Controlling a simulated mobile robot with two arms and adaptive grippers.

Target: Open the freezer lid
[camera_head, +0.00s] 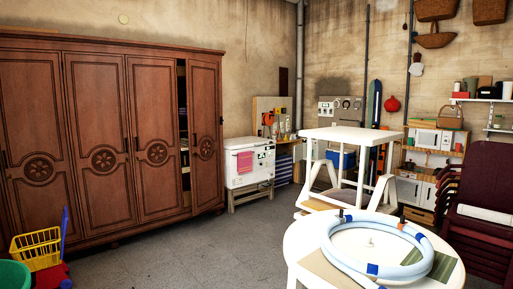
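A white box-shaped appliance (236,182) stands on a low wooden stand against the back wall, right of the wardrobe. A pink cloth (245,161) hangs on its front. Its top looks closed and flat, with small items at or behind its back edge. I cannot tell for sure whether this is the freezer, and no other clear freezer lid shows. Neither of my grippers is in view.
A large brown wardrobe (100,145) lines the left, one door slightly ajar. A yellow basket (37,246) is at lower left. A round white table (303,238) with a pale blue ring (334,250) is close at right. Stacked dark chairs (488,180) stand far right. Grey floor (205,255) is clear in the middle.

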